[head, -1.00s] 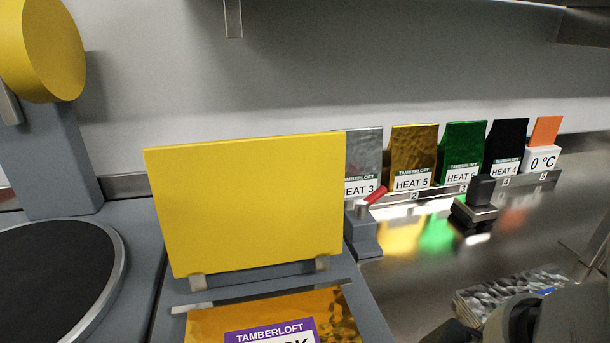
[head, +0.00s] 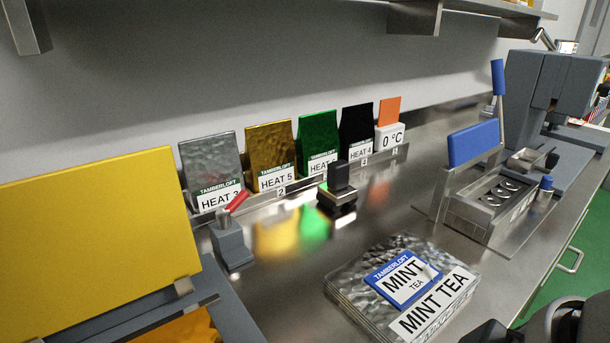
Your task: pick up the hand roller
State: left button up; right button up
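A small tool with a black upright grip (head: 339,178) on a metal-edged dark base stands on the steel counter in the head view, in front of the pouch row. It may be the hand roller; I cannot make out a roller for certain. No gripper touches it. Dark and grey parts of my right arm and gripper (head: 545,322) show at the lower right edge, well apart from the tool; the fingers cannot be made out. My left gripper is not in view.
A silver mint tea pack (head: 350,296) lies in front of the tool. Labelled pouches (head: 270,152) stand in a rack behind. A yellow-lidded machine (head: 90,235) is at left, with a red-handled part (head: 231,245) beside it. A blue-lidded machine (head: 474,142) is at right.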

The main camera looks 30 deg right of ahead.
aim_at(337, 188)
jog(key=l+z, duration=0.1)
jog(key=z, duration=1.35)
jog(key=i+l+u, duration=0.2)
jog(key=u, duration=0.3)
jog(key=k+l, duration=0.05)
jog(key=l, duration=0.05)
